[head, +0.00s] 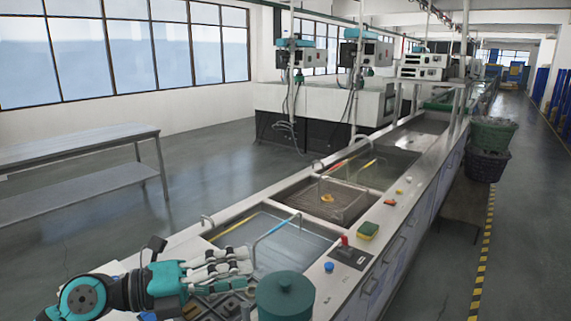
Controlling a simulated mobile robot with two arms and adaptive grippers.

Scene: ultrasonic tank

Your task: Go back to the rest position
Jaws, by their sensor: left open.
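My left gripper (240,266) comes in from the lower left in the head view. Its light grey fingers are spread and point right, over the near end of the tank counter, just short of the nearest basin (300,232). It is open, and I see nothing held in it. My teal and black left arm (150,287) lies low behind it. My right gripper is not in view.
The long counter (410,187) has several sunken basins. A grey table (80,145) stands left. Stacked baskets (490,150) stand right. The aisle floor is clear.

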